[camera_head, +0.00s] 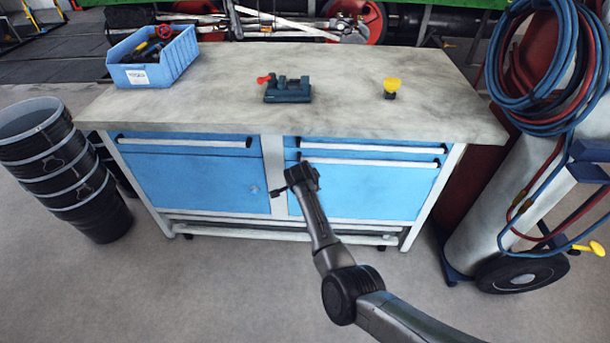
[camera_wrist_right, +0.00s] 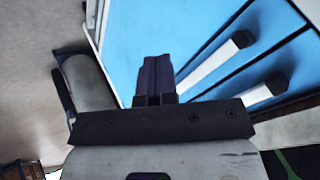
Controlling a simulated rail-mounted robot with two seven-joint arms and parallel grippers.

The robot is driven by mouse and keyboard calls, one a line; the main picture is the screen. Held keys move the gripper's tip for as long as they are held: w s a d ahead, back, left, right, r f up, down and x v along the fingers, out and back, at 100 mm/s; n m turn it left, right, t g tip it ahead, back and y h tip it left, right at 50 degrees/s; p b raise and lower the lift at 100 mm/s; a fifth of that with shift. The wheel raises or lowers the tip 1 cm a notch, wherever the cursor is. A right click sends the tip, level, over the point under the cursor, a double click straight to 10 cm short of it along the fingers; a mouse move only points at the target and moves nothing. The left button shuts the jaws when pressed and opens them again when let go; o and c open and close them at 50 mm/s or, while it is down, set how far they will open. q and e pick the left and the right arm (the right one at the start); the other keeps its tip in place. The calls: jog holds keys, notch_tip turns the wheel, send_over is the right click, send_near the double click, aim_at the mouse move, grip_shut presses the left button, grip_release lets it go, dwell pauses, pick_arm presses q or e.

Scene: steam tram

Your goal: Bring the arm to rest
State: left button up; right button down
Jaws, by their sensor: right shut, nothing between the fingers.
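My right arm comes in from the lower right of the head view. Its gripper (camera_head: 277,190) is in front of the blue workbench cabinet (camera_head: 205,185), below the worktop edge and near the post between the left and right fronts. In the right wrist view the two dark fingers (camera_wrist_right: 155,76) are together with nothing between them. The blue cabinet front (camera_wrist_right: 165,30) and two white drawer handles are behind and to the right of them. Whether the fingertips touch the cabinet cannot be told. My left gripper is in neither view.
On the grey worktop (camera_head: 340,75) are a blue bin (camera_head: 175,62) with tools, a dark green vice-like device (camera_head: 288,91) and a yellow-topped knob (camera_head: 391,87). Stacked black buckets (camera_head: 70,170) stand left. A hose-draped cylinder trolley (camera_head: 520,195) stands right. Open floor lies in front.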

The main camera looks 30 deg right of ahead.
jog(key=v, duration=0.2)
jog(key=shift+a+r+p, duration=0.15)
jog(key=shift+a+p, duration=0.25)
